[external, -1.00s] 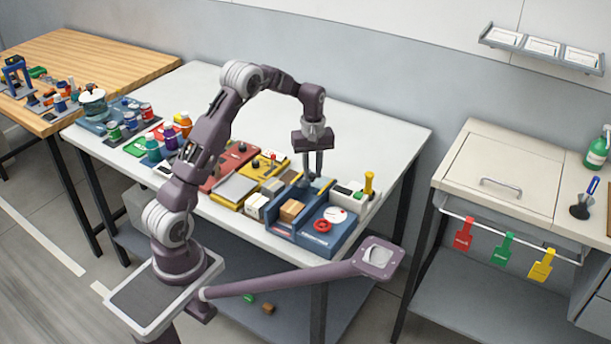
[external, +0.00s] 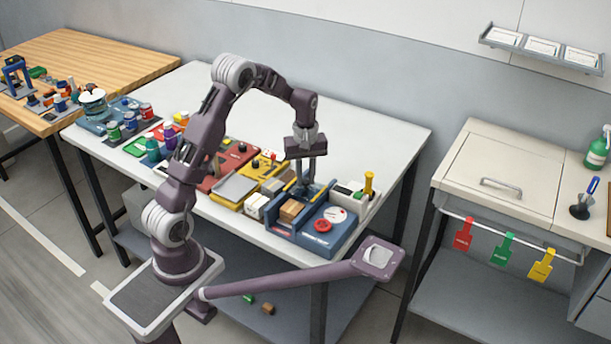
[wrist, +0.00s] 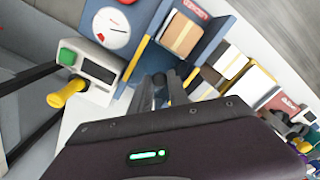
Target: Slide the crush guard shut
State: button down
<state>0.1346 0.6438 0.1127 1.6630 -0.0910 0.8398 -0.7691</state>
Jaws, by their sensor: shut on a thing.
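The blue dock unit (external: 338,236) stands at the front right of the white table, with a brown box (external: 291,210) in its open bay. In the wrist view the box (wrist: 183,35) sits between blue walls, beside a white dial panel (wrist: 115,25). My gripper (external: 304,188) points down at the back of the bay, behind the box. In the wrist view its fingers (wrist: 166,88) are close together at the bay's back edge. They are shut on what appears to be the crush guard's grip, mostly hidden by the fingers. The guard's panel cannot be made out clearly.
A grey box with a green button and yellow handle (external: 369,186) stands close on the right. Small cartons (external: 256,206) and a yellow-edged tray (external: 235,190) sit to the left. The table's back area (external: 370,135) is clear.

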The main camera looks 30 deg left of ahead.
jog(key=s, duration=0.7)
jog(key=c, duration=1.3)
grip_release()
jog(key=shift+s, duration=0.1)
jog(key=shift+o, duration=0.2)
jog(key=s+a+r+m+t, duration=0.1)
jog(key=s+r+m, duration=0.1)
jog(key=s+r, duration=0.45)
jog(key=s+a+r+m+t, duration=0.1)
jog(key=s+r+m+t, duration=0.15)
jog(key=r, duration=0.65)
jog(key=s+r+m+t, duration=0.1)
jog(key=s+m, duration=0.3)
jog(key=s, duration=0.7)
jog(key=shift+s+a+t, duration=0.2)
jog(key=shift+a+t, duration=0.15)
jog(key=shift+t, duration=0.2)
